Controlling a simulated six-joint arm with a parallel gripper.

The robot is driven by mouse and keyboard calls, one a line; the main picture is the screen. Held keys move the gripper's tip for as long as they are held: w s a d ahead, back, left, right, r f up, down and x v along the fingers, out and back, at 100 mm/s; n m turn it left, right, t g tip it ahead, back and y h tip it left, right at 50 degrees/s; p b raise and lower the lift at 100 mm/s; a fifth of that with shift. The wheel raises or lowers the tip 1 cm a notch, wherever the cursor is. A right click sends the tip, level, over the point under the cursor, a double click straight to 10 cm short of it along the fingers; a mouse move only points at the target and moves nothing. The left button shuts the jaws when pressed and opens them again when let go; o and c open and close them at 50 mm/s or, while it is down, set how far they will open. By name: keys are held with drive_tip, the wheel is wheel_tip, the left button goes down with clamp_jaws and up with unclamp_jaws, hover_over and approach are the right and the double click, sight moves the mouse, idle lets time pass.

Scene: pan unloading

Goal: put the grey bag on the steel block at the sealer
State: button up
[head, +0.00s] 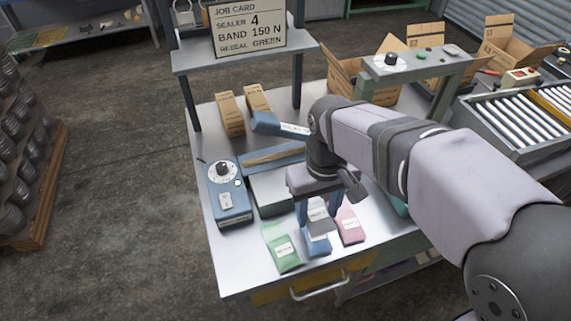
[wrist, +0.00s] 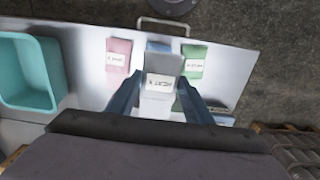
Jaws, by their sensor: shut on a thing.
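My gripper (head: 319,210) is shut on the grey bag (head: 320,226), which has a white label. In the wrist view the grey bag (wrist: 163,66) sits between the two blue fingers of my gripper (wrist: 160,82). The bag appears just above the row of bags, partly covering the blue bag; its exact height is hard to tell. The steel block (head: 270,193) is left of my gripper in the head view, beside the blue sealer box (head: 229,194) with a black knob. The block's top looks bare, with a blue bar behind it.
A green bag (head: 281,248), a blue bag (head: 317,241) and a pink bag (head: 350,226) lie near the table's front edge. A teal bin (wrist: 58,70) is at the left in the wrist view. Brown cartons (head: 230,116) stand behind the sealer. A job card (head: 248,27) hangs above.

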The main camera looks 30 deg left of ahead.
drive_tip(key=shift+a, duration=0.1)
drive_tip(key=shift+w+a+r, duration=0.1)
drive_tip(key=shift+w+a, duration=0.1)
drive_tip(key=shift+w, duration=0.1)
drive_tip(key=w+a+p, duration=0.8)
drive_tip(key=w+a, duration=0.3)
drive_tip(key=a, duration=0.1)
drive_tip(key=shift+w, duration=0.4)
drive_tip(key=shift+w+a+p, duration=0.1)
drive_tip(key=shift+w+p, duration=0.05)
drive_tip(key=shift+p, duration=0.2)
wheel_tip(320, 180, down, 3)
drive_tip(key=shift+f+p, duration=0.1)
drive_tip(key=shift+p, duration=0.9)
drive_tip(key=shift+f, duration=0.25)
drive_tip(key=shift+f, duration=0.1)
drive_tip(key=shift+f, duration=0.35)
